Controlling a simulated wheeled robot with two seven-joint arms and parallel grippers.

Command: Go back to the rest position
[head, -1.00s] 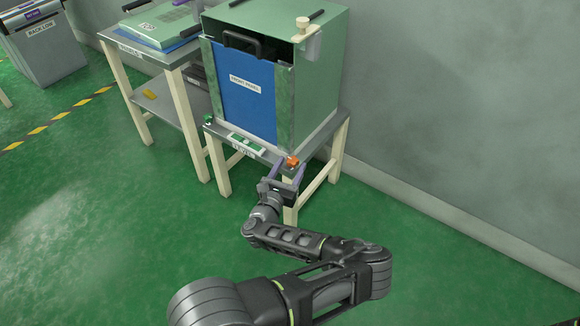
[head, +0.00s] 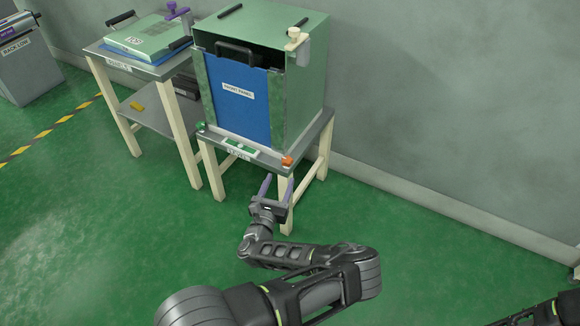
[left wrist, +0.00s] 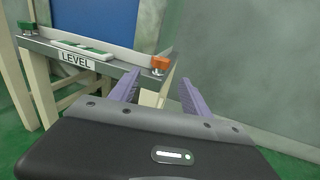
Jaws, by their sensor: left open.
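My left gripper (head: 277,187) is open and empty, its two purple fingers apart, in front of and below the front edge of the stand (head: 222,146). In the left wrist view its fingers (left wrist: 157,90) point toward the stand's right front corner, with nothing between them but background. The orange knob (head: 287,161) sits at that corner, apart from the fingers, and also shows in the left wrist view (left wrist: 161,63). The green knob (head: 201,126) is at the left front corner. Part of my right arm shows at the lower right edge of the head view; its gripper is out of frame.
A green cabinet with a blue front panel (head: 240,105) stands on the stand. A side table (head: 120,62) with a green lid (head: 145,35) is to its left. A grey wall runs along the right. The green floor in front is clear.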

